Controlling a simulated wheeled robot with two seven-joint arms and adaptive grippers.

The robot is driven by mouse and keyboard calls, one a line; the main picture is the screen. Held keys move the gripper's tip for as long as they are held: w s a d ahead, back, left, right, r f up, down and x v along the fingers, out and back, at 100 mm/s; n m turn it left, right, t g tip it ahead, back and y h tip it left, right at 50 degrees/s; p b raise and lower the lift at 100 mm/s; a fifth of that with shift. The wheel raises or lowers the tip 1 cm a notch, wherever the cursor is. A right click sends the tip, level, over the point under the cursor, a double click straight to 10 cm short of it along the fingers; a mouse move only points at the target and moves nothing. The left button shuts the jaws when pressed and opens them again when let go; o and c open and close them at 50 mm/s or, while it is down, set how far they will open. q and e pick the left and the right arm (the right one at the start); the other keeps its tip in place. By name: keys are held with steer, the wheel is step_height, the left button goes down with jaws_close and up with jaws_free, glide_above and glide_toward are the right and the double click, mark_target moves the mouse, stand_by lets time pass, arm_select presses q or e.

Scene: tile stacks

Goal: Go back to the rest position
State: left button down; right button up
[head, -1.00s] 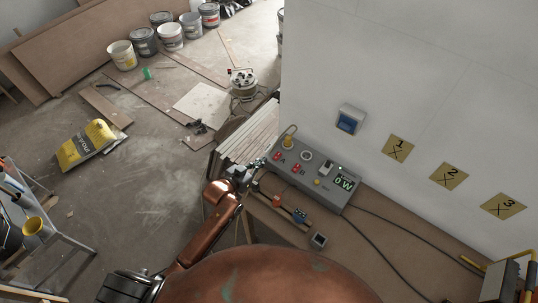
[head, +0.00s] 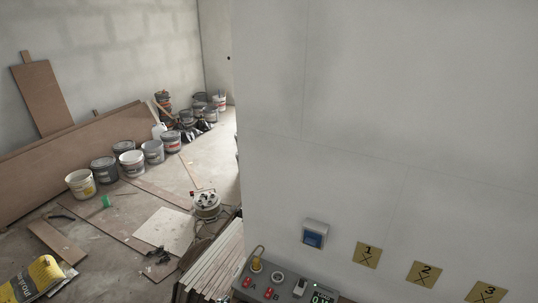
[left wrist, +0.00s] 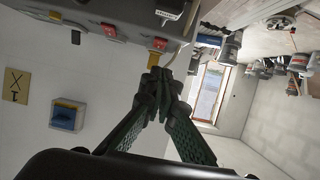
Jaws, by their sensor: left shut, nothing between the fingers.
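My left gripper (left wrist: 158,84) shows in the left wrist view, with its two dark fingers meeting at the tips. It is shut and holds nothing. The grey control box (left wrist: 120,18) with red switches is at the top of that view, beyond the fingertips; whether they touch it cannot be told. The same control box (head: 285,284) is cut off by the bottom edge of the head view. I cannot make out either gripper in the head view, and my right gripper is in no view.
A white wall carries a blue-fronted box (head: 313,235) and numbered plates 1 (head: 367,255), 2 (head: 424,274) and 3 (head: 486,293). A stack of boards (head: 212,262) stands left of the control box.

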arm_select(q)
steer(key=s+a+f+n+g+y, duration=0.25)
steer(key=s+a, duration=0.25)
steer(key=s, duration=0.6)
steer(key=s+a+f+n+g+y, duration=0.1)
steer(key=s+a+f+g+y, duration=0.3)
steer(key=s, duration=0.7)
steer(key=s+a+n+g, duration=0.1)
steer(key=s+a+g, duration=0.1)
steer(key=s+a, duration=0.65)
steer(key=s+d+f+g+b, duration=0.1)
steer(key=s+d+f, duration=0.1)
steer(key=f, duration=1.3)
steer(key=s+d+f+g+b, duration=0.1)
steer(key=s+d+f+b, duration=0.1)
steer(key=f, duration=1.3)
steer(key=s+f+m+b, duration=0.1)
steer(key=s+f+b, duration=0.1)
steer(key=s+f, duration=1.8)
step_height(320, 180, down, 3)
steer(key=shift+a+r+g+h, duration=0.15)
steer(key=shift+r+g+h, duration=0.05)
steer(key=shift+g+h, duration=0.2)
